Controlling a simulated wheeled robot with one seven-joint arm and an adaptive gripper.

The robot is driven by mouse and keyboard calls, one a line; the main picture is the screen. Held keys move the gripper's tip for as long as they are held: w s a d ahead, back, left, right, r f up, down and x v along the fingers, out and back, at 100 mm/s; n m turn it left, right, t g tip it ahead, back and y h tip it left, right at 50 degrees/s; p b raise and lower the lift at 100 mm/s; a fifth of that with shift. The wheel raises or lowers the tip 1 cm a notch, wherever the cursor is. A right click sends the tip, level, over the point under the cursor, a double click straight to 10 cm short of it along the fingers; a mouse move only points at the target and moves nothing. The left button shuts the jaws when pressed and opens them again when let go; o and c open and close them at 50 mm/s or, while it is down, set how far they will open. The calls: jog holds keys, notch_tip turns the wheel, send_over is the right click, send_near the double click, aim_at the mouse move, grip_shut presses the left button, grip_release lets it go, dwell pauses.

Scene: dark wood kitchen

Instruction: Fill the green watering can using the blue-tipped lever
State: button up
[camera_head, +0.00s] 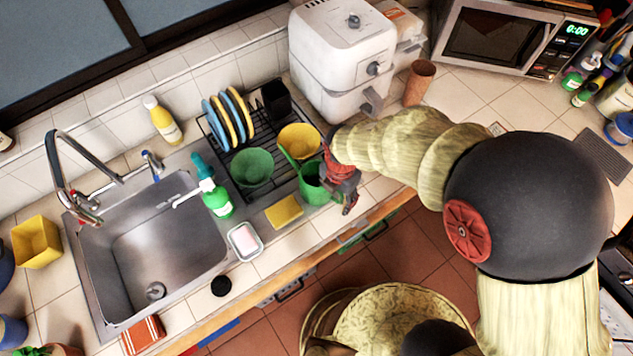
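The blue-tipped lever (152,164) stands behind the sink, right of the tall curved metal faucet (58,165). The sink (140,245) is empty. The can's inside cannot be made out.
A green bowl (252,167), yellow bowl (299,140) and plates occupy the rack. A green soap bottle (216,200), yellow sponge (285,211) and soap dish (244,241) lie between the sink and can. A white air fryer (335,60) stands behind my gripper.

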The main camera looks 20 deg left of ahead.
jog(key=shift+c, duration=1.2)
jog(key=c, duration=1.1)
grip_shut()
